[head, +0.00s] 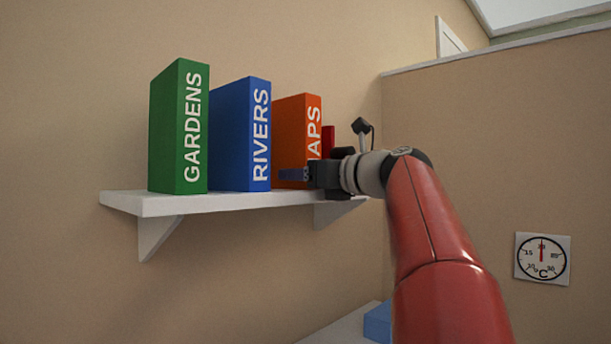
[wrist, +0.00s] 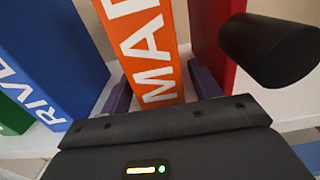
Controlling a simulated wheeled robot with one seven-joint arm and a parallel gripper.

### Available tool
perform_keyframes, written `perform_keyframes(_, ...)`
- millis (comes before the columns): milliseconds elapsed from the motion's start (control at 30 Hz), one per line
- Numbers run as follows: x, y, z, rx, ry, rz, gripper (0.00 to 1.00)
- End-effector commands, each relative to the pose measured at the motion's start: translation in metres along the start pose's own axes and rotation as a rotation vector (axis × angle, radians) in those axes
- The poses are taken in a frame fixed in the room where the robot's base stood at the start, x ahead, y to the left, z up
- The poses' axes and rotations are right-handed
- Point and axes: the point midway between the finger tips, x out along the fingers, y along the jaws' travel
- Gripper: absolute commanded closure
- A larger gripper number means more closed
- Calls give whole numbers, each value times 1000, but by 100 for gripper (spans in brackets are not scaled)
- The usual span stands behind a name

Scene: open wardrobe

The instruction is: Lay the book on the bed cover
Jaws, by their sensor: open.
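An orange book (head: 295,130) with "MAPS" on its spine stands upright on the white wall shelf (head: 150,203). In the wrist view the orange book (wrist: 146,50) shows between the two fingers of my gripper (wrist: 161,88). My gripper is open, with one finger on each side of the book's lower spine; I cannot tell whether either finger touches it. In the head view my gripper (head: 300,175) hides part of the spine. No bed cover shows clearly; a small bluish striped patch (wrist: 308,154) at the wrist view's lower right may be cloth.
A blue "RIVERS" book (head: 235,135) and green "GARDENS" book (head: 178,125) stand left of the orange one. A red book (wrist: 215,40) stands close on its right. A blue object (head: 378,321) sits on a pale surface below. A dial thermometer (head: 542,258) hangs on the right.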

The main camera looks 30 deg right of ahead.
Motion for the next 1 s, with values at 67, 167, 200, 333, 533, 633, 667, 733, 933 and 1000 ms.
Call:
perform_keyframes(67, 0, 0, 1, 0, 0, 0, 37)
perform_keyframes(167, -4, 0, 2, -1, 0, -2, 37)
perform_keyframes(200, -8, 0, 2, -1, 0, -3, 37)
perform_keyframes(333, -32, 0, 2, 0, -1, -4, 37)
perform_keyframes(533, -76, 0, 2, -1, 0, -4, 37)
perform_keyframes(633, -94, 0, 3, 0, -2, -3, 37)
perform_keyframes(667, -99, 0, 3, 0, -1, -3, 37)
perform_keyframes(733, -108, 0, 2, 0, 0, -2, 37)
perform_keyframes(933, -120, 0, 2, 0, 0, 0, 37)
perform_keyframes(1000, -121, 0, 2, 0, 0, 0, 37)
